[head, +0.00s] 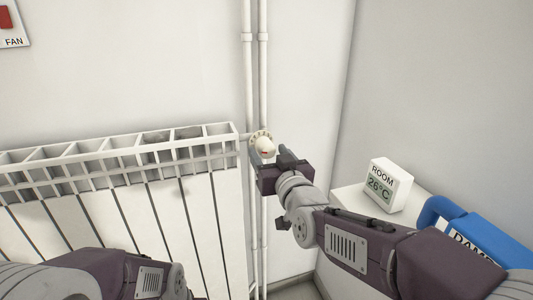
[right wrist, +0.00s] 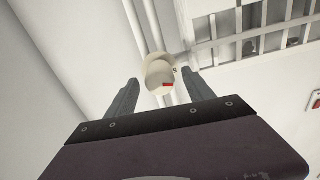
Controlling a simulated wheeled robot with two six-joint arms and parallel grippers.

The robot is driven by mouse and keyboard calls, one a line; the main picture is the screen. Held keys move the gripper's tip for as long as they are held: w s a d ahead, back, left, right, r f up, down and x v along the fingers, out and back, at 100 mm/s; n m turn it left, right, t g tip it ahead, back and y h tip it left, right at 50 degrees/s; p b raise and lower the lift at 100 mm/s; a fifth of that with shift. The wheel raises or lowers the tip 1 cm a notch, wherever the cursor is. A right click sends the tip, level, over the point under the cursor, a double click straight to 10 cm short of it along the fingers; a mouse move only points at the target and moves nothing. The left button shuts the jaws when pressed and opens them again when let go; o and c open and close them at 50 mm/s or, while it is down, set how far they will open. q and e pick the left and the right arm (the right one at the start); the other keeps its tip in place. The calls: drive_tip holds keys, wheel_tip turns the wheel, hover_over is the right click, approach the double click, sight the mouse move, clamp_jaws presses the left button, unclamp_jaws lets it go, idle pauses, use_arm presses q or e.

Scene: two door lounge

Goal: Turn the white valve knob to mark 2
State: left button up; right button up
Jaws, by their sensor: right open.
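The white valve knob (head: 265,145) sits at the right end of the radiator, by the wall pipes. It has a small red mark on its face and a ring with dark marks behind it, too small to read. My right gripper (head: 270,157) is open just in front of the knob. In the right wrist view, the knob (right wrist: 160,76) shows between the two spread fingers of the right gripper (right wrist: 163,82), with a gap on each side. My left arm shows at the lower left, but its gripper is out of view.
The white radiator (head: 150,215) fills the left, with a grille on top. Two vertical pipes (head: 263,75) run behind the knob. A room display (head: 389,186) reading 26°C and a blue object (head: 470,232) stand at right. A FAN switch (head: 8,25) is at upper left.

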drive_tip(key=shift+x, duration=1.15)
clamp_jaws()
drive_tip(key=m+b, duration=0.3)
drive_tip(key=m, duration=0.1)
drive_tip(key=shift+f, duration=0.15)
drive_tip(key=m+b, duration=0.3)
drive_tip(key=m, duration=0.2)
drive_tip(key=shift+m+b, duration=0.35)
drive_tip(key=shift+m, duration=0.05)
drive_tip(key=m+b, duration=0.1)
drive_tip(key=m, duration=0.2)
drive_tip(key=shift+m+b, duration=0.3)
drive_tip(key=shift+b, duration=0.1)
drive_tip(key=shift+m+b, duration=0.65)
drive_tip(key=shift+m, duration=1.55)
